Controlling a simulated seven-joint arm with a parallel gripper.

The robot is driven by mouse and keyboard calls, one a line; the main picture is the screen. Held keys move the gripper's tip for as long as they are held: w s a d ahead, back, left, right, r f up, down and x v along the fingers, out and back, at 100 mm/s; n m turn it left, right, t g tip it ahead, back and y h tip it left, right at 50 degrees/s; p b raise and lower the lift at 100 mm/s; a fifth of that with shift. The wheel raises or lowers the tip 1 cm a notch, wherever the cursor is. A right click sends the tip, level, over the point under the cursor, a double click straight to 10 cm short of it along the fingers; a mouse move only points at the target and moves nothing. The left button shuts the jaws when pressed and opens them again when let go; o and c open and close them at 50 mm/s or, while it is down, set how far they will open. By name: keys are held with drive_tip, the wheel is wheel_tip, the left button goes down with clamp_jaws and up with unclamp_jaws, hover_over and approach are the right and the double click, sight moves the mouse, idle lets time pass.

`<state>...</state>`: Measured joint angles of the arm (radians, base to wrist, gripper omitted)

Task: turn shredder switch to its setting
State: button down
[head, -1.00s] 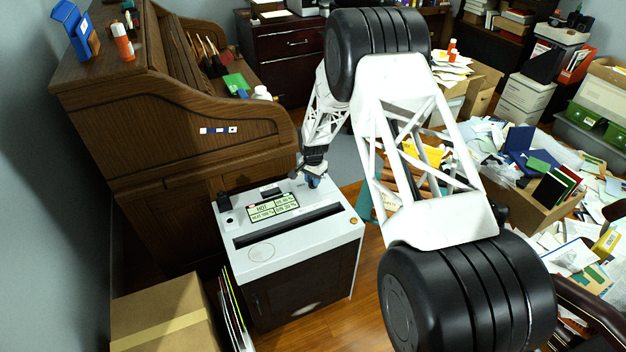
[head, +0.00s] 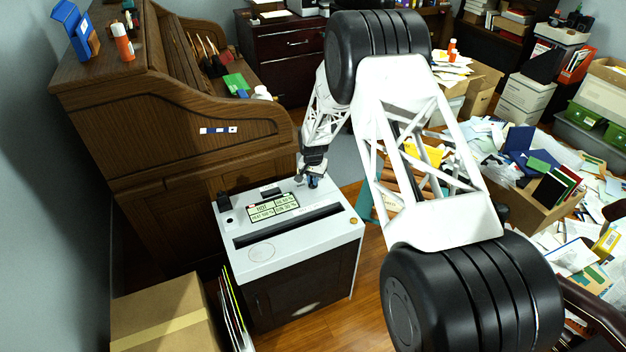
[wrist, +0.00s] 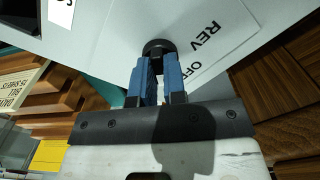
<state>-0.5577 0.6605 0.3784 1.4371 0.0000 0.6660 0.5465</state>
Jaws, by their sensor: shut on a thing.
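The shredder (head: 300,240) is a white-topped cabinet with a dark front, standing at the middle of the head view. The switch is a round black knob (wrist: 158,47) on the shredder top, in the wrist view, beside a label (wrist: 205,45) reading "OFF" and "REV". My gripper (wrist: 158,68), with blue fingers, is shut on the knob from the near side. In the head view my gripper (head: 313,182) is at the shredder's back right corner. The knob's pointer is hidden.
A wooden roll-top desk (head: 190,130) stands close behind and left of the shredder. A cardboard box (head: 165,315) and upright folders (head: 232,310) are at its front left. Boxes heaped with papers (head: 560,160) fill the right side.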

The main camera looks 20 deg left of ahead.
drive_tip(key=n, duration=0.8)
drive_tip(key=shift+n, duration=0.3)
idle(0.3)
drive_tip(key=c, duration=1.2)
unclamp_jaws()
drive_tip(key=shift+r, duration=0.1)
drive_tip(key=shift+r, duration=3.8)
drive_tip(key=shift+r, duration=0.1)
